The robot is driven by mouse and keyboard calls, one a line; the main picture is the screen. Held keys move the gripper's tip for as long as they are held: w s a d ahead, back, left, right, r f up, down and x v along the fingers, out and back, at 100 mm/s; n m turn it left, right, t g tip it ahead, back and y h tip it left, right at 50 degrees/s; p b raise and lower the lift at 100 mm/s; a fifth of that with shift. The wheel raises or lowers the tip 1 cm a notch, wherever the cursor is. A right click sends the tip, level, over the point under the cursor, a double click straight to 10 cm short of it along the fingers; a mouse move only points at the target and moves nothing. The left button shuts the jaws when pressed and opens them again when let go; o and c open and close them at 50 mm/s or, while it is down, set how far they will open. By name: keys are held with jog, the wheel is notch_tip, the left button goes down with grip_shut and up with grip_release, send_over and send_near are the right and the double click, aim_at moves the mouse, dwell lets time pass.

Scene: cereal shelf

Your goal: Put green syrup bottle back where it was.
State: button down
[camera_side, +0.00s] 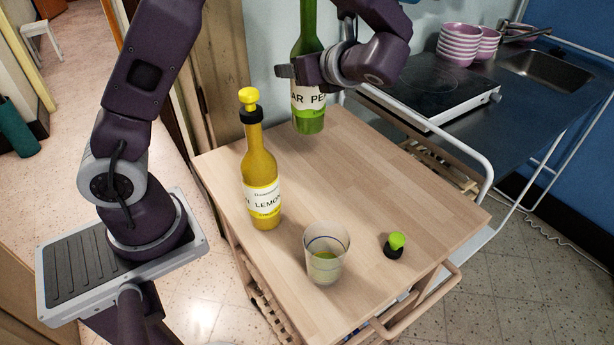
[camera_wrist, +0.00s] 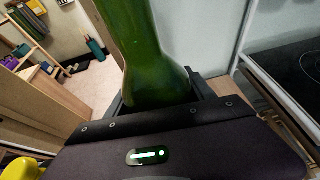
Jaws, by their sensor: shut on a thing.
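The green syrup bottle (camera_side: 309,118) has a white label with dark letters. It is upright near the back of the wooden table (camera_side: 367,161). My gripper (camera_side: 290,72) is shut around its middle. I cannot tell for sure whether its base touches the table. The bottle's top is cut off by the frame edge. In the wrist view the green bottle (camera_wrist: 152,60) stands between the fingers. A green and black cap (camera_side: 396,244) sits on the table at the right front.
A yellow lemon bottle (camera_side: 262,180) with a yellow-topped cap stands at the left of the table. A glass (camera_side: 326,252) with a little greenish liquid stands at the front. A cooktop (camera_side: 430,90) and pink bowls (camera_side: 459,44) are behind right. The table's middle right is clear.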

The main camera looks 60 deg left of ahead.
notch_tip(320, 180, down, 15)
jog(key=shift+a, duration=0.15)
dwell(0.4)
jog(key=shift+f, duration=0.1)
jog(key=shift+c, duration=1.8)
grip_release()
jog(key=shift+s, duration=0.1)
jog(key=w+v, duration=0.1)
jog(key=v, duration=1.1)
jog(key=shift+s, duration=0.4)
